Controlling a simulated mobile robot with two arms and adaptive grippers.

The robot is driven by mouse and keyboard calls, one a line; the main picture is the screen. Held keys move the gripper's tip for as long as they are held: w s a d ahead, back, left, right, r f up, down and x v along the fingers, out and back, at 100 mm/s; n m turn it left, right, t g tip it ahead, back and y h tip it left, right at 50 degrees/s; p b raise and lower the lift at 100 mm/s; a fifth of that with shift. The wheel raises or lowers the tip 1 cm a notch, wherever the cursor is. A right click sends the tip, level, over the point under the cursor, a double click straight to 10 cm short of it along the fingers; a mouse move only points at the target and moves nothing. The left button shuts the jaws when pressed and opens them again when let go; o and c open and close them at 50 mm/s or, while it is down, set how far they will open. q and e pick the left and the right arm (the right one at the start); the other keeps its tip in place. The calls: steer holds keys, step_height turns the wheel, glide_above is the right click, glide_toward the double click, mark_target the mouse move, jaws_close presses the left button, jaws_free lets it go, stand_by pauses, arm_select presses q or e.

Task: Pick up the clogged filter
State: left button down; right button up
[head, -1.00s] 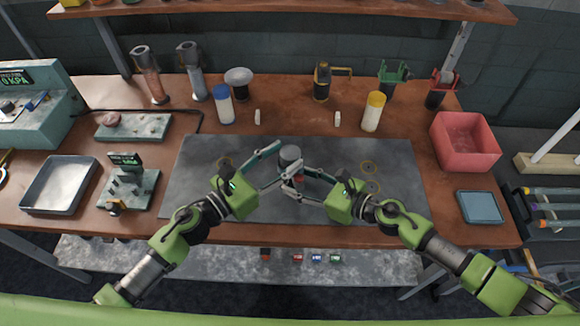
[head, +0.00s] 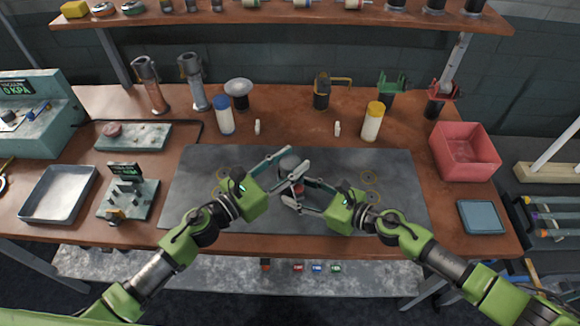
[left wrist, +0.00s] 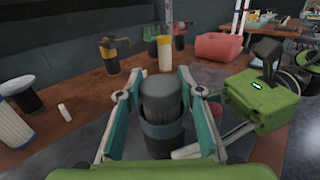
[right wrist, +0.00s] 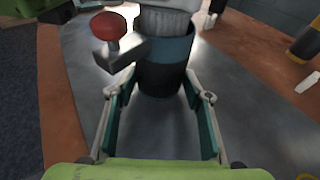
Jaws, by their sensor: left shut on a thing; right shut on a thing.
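A dark cylindrical canister with a grey ribbed upper part (head: 289,163) stands upright over the grey mat, between my two grippers. In the left wrist view the grey upper part (left wrist: 160,95) sits in a darker, wider cup (left wrist: 163,135). My left gripper (head: 297,158) is shut on the grey upper part. My right gripper (head: 289,190) is shut on the dark lower body, which also shows in the right wrist view (right wrist: 163,78). A red knob on a metal bracket (right wrist: 108,27) juts from its side. I cannot tell whether the grey part is the clogged filter.
The grey mat (head: 210,215) is otherwise mostly bare. Blue-capped (head: 224,118) and yellow-capped (head: 372,122) white bottles stand behind it. A red bin (head: 465,150) and a blue tray (head: 481,217) are at right; a metal tray (head: 58,193) is at left. A shelf (head: 270,17) hangs above.

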arm_select(q)
step_height(320, 180, up, 18)
steer(key=shift+f, duration=0.15)
arm_select(e)
steer(key=shift+f, duration=0.1)
stand_by(0.3)
arm_select(q)
steer(key=shift+w, duration=0.1)
arm_select(e)
steer(key=o, duration=0.9)
steer(key=v, duration=1)
steer(key=shift+s+d, duration=0.25)
steer(key=shift+s+d+r, duration=0.3)
steer(key=shift+d+r, duration=0.05)
steer(key=shift+d, duration=0.15)
